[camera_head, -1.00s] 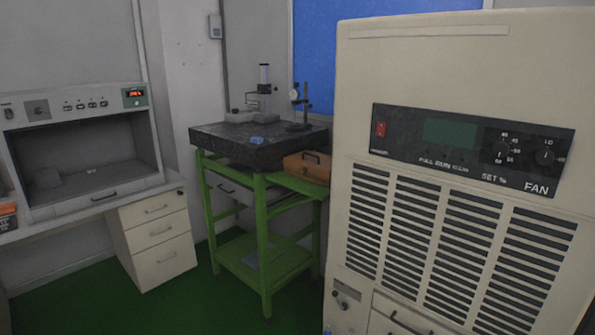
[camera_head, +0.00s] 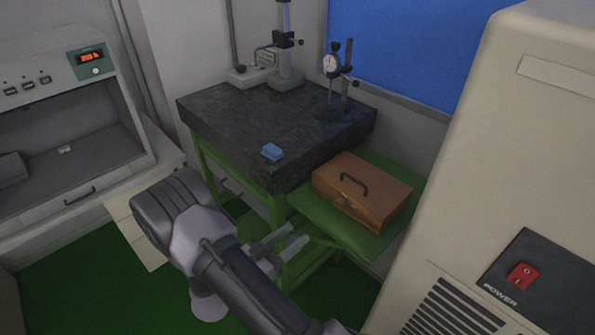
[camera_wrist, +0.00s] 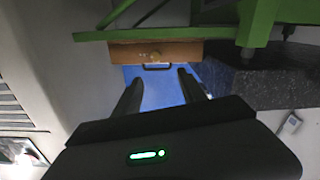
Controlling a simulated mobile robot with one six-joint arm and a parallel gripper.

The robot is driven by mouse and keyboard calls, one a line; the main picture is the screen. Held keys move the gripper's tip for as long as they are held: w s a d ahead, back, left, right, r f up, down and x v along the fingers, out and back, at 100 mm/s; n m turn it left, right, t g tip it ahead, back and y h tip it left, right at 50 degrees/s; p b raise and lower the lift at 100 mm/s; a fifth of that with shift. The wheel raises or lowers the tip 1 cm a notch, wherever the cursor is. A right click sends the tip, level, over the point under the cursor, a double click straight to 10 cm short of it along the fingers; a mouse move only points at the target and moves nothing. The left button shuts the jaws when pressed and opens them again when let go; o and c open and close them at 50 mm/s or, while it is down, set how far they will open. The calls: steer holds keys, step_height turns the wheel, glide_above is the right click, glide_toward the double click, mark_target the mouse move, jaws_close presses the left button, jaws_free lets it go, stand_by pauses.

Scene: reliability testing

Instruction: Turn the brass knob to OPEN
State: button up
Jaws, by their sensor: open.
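A brown wooden box (camera_head: 362,191) with a dark handle on its lid sits on the green shelf (camera_head: 330,222) beside the dark stone table. In the wrist view, which is upside down, a small round brass knob (camera_wrist: 155,57) is on the front of the box (camera_wrist: 190,51). In the head view the knob is too small to make out clearly. No OPEN mark can be read. My gripper (camera_head: 295,236) is open and empty, in front of the box and apart from it. In the wrist view the knob and handle appear between and beyond my fingers (camera_wrist: 160,76).
A beige cabinet (camera_head: 480,170) with a red power switch (camera_head: 522,275) rises close on the right.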

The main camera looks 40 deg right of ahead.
glide_toward(337, 205)
steer(key=d, duration=0.3)
steer(key=d+b, duration=0.1)
steer(key=d, duration=0.5)
steer(key=shift+w+d, duration=0.2)
steer(key=shift+w, duration=0.2)
steer(key=shift+c, duration=0.4)
jaws_close()
